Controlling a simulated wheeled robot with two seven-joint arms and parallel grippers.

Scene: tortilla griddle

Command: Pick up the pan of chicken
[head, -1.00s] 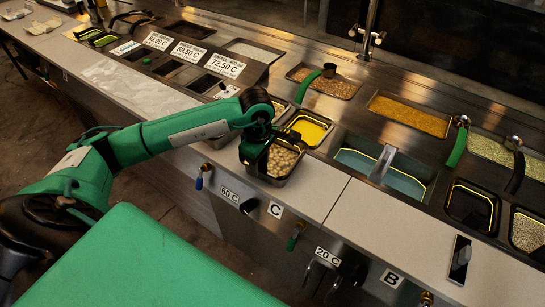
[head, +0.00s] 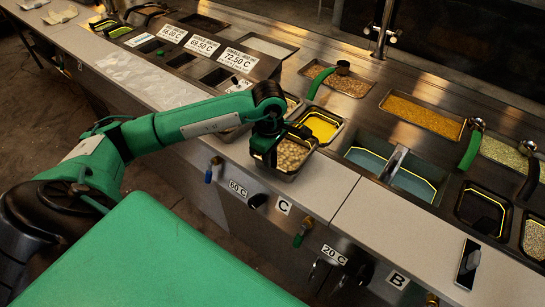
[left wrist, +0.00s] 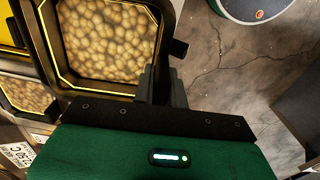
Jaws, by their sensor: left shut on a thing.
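The pan of chicken (head: 290,156) is a dark metal pan full of pale beige chunks, at the front edge of the counter in the head view. In the left wrist view the pan (left wrist: 108,40) fills the upper left, with its chunks clearly visible. My left gripper (head: 270,146) reaches it from the left and is shut on its near side wall. Its fingers (left wrist: 160,86) also show in the left wrist view at the pan's rim. I cannot tell whether the pan's bottom touches the counter. My right gripper is not in view.
A pan of yellow food (head: 322,125) sits just behind. A second pan of beige chunks (left wrist: 25,92) shows in the left wrist view. A blue-lined basin (head: 410,180) lies to the right. The white counter (head: 325,190) in front is mostly clear; a phone-like device (head: 468,262) lies far right.

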